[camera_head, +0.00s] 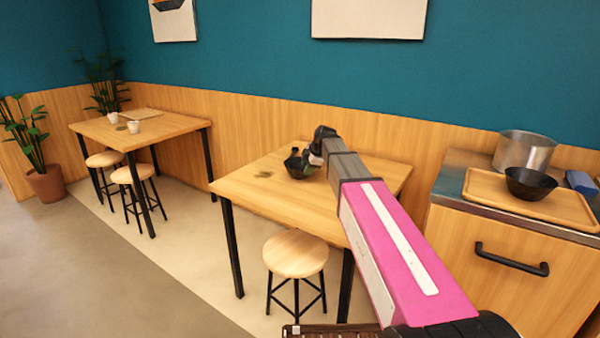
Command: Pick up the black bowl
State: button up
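A black bowl (301,171) is at the near wooden table (252,192), close to its far side. My arm reaches over the table from the lower right, and my gripper (297,156) is right at this bowl. The gripper's dark fingers blend with the dark bowl, so I cannot tell whether they are open or closed on it, or whether the bowl rests on the table. A second black bowl (530,184) sits upright on a wooden tray (484,186) on the counter at the right, well apart from my gripper.
A metal pot (524,150) and a blue item (581,181) stand by the tray on the counter (452,172). A stool (295,254) stands before the near table. Another table (165,127) with white cups and stools is at the left. Open floor lies left of the near table.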

aim_at(300, 179)
jog(key=shift+w+x, duration=0.15)
jog(key=shift+x, duration=1.2)
jog(key=shift+w+x, duration=0.15)
jog(key=shift+x, duration=1.25)
jog(key=shift+r, duration=0.1)
grip_shut()
